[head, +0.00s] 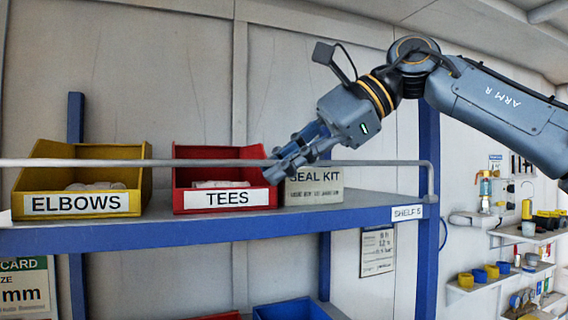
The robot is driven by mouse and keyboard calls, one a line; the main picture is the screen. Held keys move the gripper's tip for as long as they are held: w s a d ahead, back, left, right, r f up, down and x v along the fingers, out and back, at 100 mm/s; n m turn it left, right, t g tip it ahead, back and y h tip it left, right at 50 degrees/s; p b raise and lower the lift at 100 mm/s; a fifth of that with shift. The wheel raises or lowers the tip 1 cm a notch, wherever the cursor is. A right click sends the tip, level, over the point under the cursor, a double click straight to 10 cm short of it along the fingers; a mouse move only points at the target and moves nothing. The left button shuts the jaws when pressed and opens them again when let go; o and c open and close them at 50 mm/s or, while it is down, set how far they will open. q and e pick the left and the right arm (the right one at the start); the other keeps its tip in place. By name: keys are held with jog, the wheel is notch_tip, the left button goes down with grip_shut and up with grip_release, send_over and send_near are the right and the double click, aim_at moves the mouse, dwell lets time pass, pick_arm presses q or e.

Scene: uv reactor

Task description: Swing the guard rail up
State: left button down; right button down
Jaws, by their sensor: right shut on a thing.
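The guard rail (120,163) is a grey bar running level along the front of the blue shelf, a little above its edge. Its right end bends down at the right shelf post. My right gripper (274,172) reaches in from the upper right and is shut on the rail, in front of the gap between the red bin and the seal kit box. The fingers hide a short piece of the rail. My left gripper is not in view.
Behind the rail, the blue shelf (365,215) holds a yellow ELBOWS bin (40,182), a red TEES bin (185,187) and a SEAL KIT box (325,190). A blue post (428,255) stands at the right. Small wall shelves (500,283) with cups are further right.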

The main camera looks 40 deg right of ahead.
dwell(0.5)
jog(key=c, duration=1.5)
grip_release()
jog(key=shift+w+d, duration=0.1)
jog(key=shift+o, duration=0.2)
jog(key=shift+d+r, duration=0.1)
jog(key=shift+r, duration=0.05)
jog(key=v, duration=1.1)
jog(key=shift+d, duration=0.25)
jog(key=shift+r, duration=0.1)
